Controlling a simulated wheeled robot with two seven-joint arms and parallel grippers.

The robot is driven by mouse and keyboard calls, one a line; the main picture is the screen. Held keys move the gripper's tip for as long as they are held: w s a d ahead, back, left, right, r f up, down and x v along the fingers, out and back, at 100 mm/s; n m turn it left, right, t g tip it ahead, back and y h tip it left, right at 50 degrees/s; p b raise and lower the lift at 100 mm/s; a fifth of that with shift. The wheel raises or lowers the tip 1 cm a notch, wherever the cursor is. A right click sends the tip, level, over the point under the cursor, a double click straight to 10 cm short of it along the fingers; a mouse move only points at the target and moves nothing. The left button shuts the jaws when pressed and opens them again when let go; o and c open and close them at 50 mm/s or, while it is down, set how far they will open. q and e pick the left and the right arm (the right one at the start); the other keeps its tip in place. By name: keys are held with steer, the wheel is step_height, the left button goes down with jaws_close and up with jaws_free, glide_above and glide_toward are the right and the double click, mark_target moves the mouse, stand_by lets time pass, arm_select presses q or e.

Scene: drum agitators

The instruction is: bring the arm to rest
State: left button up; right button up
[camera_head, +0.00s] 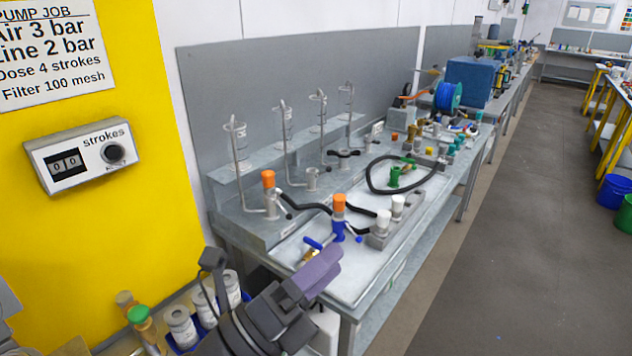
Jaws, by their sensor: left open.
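My left gripper (328,266) is in the lower middle of the head view, at the end of my dark grey left arm. Its purple-grey fingers point up and right, over the near-left corner of the grey workbench (372,300). It is open, and I see nothing held between the fingers. In the picture the fingertips lie just below a blue-handled fitting (313,242); I cannot tell whether they touch. My right gripper is not in view.
Orange-capped fittings (339,203), black hoses (371,180) and wire stands (238,165) fill the bench. White canisters (180,325) stand at lower left, by a yellow panel (110,215) with a strokes counter (82,157). The aisle floor (510,240) at right is clear.

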arm_select(q)
steer(key=a+f+n+y, duration=1.45)
steer(key=n+y, duration=0.35)
steer(key=n, duration=0.8)
steer(key=s+a+f+n+g, duration=0.1)
steer(key=s+f+n+g, duration=0.5)
steer(key=s+f+g, duration=0.65)
steer(key=s+f+t+b, duration=0.1)
steer(key=s+f+b, duration=0.15)
steer(key=f, duration=0.85)
steer(key=s+f+b, duration=0.2)
steer(key=f+b, duration=0.2)
steer(key=f, duration=0.8)
steer(key=s+a+f+b, duration=0.1)
steer(key=s+f+b, duration=0.2)
steer(key=s+f, duration=0.3)
steer(key=s+a+f+m+g+b, duration=0.1)
steer(key=s+a+f+b, duration=0.1)
steer(key=s+f, duration=0.5)
step_height(320, 180, down, 4)
steer(key=shift+s+f+b, duration=0.1)
steer(key=shift+s+b, duration=0.1)
steer(key=shift+b, duration=0.5)
